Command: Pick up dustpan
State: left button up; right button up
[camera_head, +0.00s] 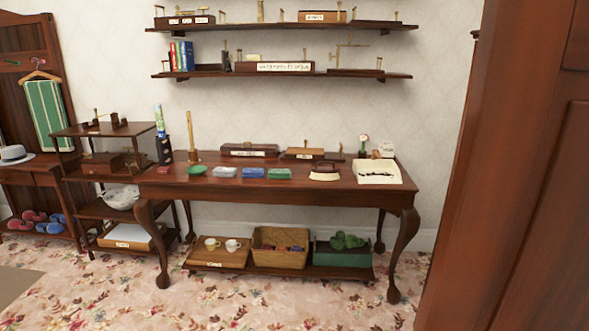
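I cannot make out a dustpan for certain in the head view. A wooden table (290,187) with curved legs stands against the wall and carries several small things. Among them is a small dark and beige item (325,171) near the right part of the tabletop; it is too small to identify. A green dish (196,170) lies toward the left end. Neither my left nor my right gripper is in view.
A low shelf under the table holds a tray with cups (217,256), a basket (280,259) and a green box (343,258). Wall shelves (290,73) hang above. A wooden panel (510,190) fills the right side. The flowered carpet (250,305) in front is clear.

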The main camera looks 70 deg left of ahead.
aim_at(364, 167)
jog(key=u, duration=1.75)
jog(key=z, duration=3.1)
jog(key=u, duration=3.1)
jog(key=i+j, duration=0.05)
jog(key=j, duration=0.05)
